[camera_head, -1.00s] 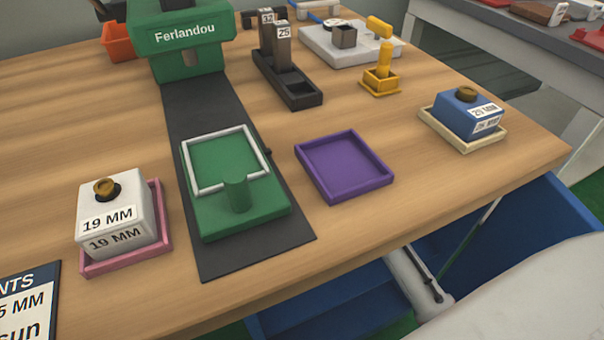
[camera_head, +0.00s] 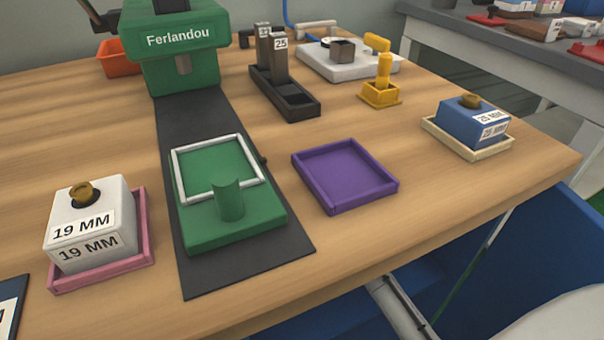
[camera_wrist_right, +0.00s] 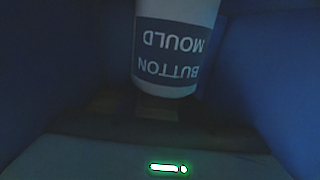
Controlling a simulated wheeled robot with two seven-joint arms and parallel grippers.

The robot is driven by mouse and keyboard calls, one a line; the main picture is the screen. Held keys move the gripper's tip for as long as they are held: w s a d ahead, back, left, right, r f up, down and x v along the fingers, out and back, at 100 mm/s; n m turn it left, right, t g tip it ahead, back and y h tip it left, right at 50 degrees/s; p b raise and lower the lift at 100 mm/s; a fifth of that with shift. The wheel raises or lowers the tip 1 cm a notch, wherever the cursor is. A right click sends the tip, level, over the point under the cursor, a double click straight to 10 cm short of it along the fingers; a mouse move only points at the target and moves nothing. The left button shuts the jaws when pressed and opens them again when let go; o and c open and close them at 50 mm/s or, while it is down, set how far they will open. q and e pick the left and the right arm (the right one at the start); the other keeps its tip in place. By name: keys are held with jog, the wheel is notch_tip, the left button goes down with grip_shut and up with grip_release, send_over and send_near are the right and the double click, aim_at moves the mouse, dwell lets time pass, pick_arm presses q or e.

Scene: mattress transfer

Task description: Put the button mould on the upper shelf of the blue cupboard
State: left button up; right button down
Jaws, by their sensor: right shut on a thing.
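The button mould (camera_wrist_right: 170,50) is a pale cylinder with a dark label, upside down in the right wrist view. My right gripper (camera_wrist_right: 158,108) is shut on it; its fingers are dim and hard to make out. Dark blue surfaces (camera_wrist_right: 265,75) surround the mould there, seemingly the inside of the blue cupboard. In the head view, blue panels of the cupboard (camera_head: 535,230) show below the bench's right edge. Its shelves are hidden there. Whether the mould touches a shelf I cannot tell. My left gripper is in neither view.
The wooden bench (camera_head: 350,235) carries a green Ferlandou press (camera_head: 178,40), a green fixture (camera_head: 235,225), a purple tray (camera_head: 345,175), a white 19 MM block (camera_head: 90,220) and a blue 25 MM block (camera_head: 472,122). A grey table (camera_head: 460,50) stands behind at right.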

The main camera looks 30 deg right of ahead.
jog(key=c, duration=1.2)
grip_release()
pick_arm(q)
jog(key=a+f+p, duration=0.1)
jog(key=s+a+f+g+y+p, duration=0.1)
jog(key=p, duration=0.1)
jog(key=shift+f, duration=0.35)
pick_arm(e)
jog(key=s, duration=1.2)
jog(key=shift+a+r, duration=0.1)
jog(key=shift+a, duration=0.25)
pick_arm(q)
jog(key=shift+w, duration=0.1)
